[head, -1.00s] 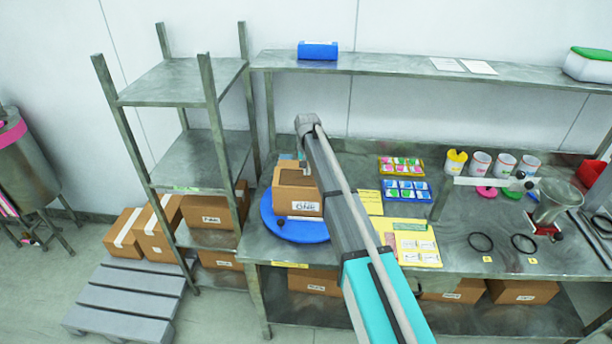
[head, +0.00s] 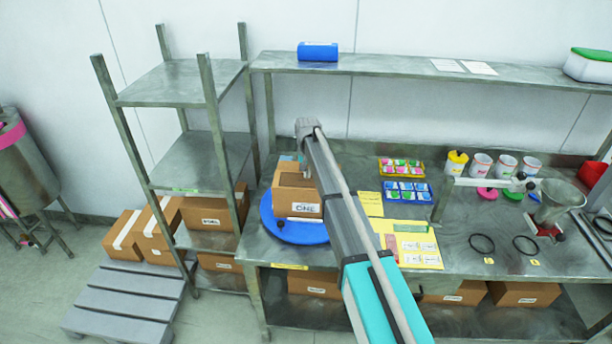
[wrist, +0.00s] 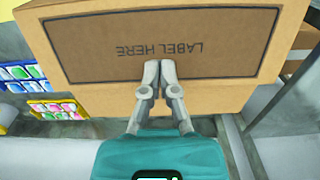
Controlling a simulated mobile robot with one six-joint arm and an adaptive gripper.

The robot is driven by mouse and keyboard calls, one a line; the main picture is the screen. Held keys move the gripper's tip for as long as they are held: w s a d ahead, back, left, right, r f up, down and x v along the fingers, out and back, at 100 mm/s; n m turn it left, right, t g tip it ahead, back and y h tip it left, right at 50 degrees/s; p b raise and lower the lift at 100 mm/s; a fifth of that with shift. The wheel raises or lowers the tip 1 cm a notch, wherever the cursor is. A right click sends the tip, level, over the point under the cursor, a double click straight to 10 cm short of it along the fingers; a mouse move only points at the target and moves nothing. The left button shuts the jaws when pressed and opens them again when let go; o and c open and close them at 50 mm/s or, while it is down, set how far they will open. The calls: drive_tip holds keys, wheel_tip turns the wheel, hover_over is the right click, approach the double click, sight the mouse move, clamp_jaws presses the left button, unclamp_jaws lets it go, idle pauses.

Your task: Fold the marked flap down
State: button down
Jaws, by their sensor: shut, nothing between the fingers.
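A brown cardboard box (head: 284,203) stands on a blue turntable (head: 268,222) at the left part of the bench, with a white label on its front. In the wrist view a cardboard panel (wrist: 225,95) fills the upper part, with an outlined darker area marked "LABEL HERE" (wrist: 90,60), upside down. My gripper (wrist: 160,68) is shut and empty, its fingertips together in front of that panel, overlapping the outline's lower edge. I cannot tell whether they touch it.
A metal rack (head: 190,158) stands left of the bench. Right of the box lie yellow (head: 401,165) and blue (head: 406,190) trays of coloured packets and a yellow sheet (head: 412,245). Cups, black rings and a metal funnel (head: 551,205) occupy the right side.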

drive_tip(key=shift+f+b, duration=0.65)
drive_tip(key=shift+f, duration=0.05)
drive_tip(key=shift+r, duration=0.2)
wheel_tip(320, 180, up, 8)
drive_tip(key=p, duration=0.8)
drive_tip(key=shift+f, duration=0.1)
drive_tip(key=s+d+f+b, duration=0.2)
drive_tip(key=s+d, duration=0.5)
drive_tip(key=s, duration=0.5)
drive_tip(key=s+d+f+b, duration=0.2)
drive_tip(key=s+d, duration=0.6)
drive_tip(key=s, duration=0.4)
drive_tip(key=s+d+f+b, duration=0.3)
drive_tip(key=s+d, duration=0.4)
drive_tip(key=s, duration=0.5)
drive_tip(key=shift+d, duration=0.15)
drive_tip(key=shift+s+f, duration=0.15)
drive_tip(key=shift+s, duration=0.1)
